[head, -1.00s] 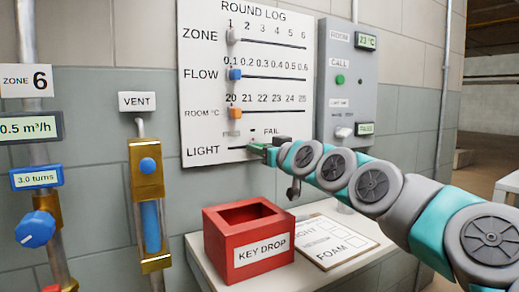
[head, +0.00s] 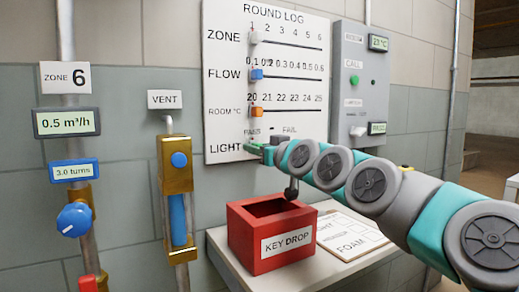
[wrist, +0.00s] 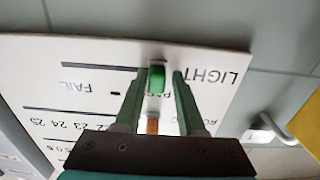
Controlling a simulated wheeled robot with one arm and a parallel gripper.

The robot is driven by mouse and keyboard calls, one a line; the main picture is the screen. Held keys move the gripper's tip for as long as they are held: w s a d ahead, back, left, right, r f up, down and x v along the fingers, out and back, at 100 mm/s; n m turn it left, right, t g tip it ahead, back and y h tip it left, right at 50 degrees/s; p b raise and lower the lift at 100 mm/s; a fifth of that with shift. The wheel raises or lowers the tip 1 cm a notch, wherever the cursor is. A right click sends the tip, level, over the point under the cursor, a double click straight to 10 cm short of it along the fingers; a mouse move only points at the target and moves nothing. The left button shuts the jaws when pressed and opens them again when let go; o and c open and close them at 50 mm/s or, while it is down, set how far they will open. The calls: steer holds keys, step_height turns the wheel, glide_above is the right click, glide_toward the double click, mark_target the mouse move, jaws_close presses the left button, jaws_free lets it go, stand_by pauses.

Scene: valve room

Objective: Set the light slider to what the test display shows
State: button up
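The round log board (head: 290,150) hangs on the wall, with the LIGHT slider as its lowest row. In the wrist view the board is upside down, and the green light knob (wrist: 157,78) sits by the partly hidden PASS mark, at the LIGHT-label end of its slot. My gripper (wrist: 159,85) is open, with one finger on each side of the knob and a visible gap to each. In the head view my gripper (head: 262,150) is at the LIGHT row below PASS and hides the knob. The test display (head: 377,128) on the grey panel appears to read PASS.
The zone, flow and room sliders sit above on the board. A red key drop box (head: 240,245) and a clipboard (head: 350,250) rest on a shelf (head: 225,240) below my arm. Pipes with a vent gauge (head: 175,190) and blue knob (head: 74,219) stand at left.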

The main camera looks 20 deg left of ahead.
steer(key=shift+o, duration=1.4)
steer(key=b+v, duration=0.1)
steer(key=v, duration=0.6)
steer(key=shift+s+d, duration=0.2)
steer(key=shift+s, duration=0.1)
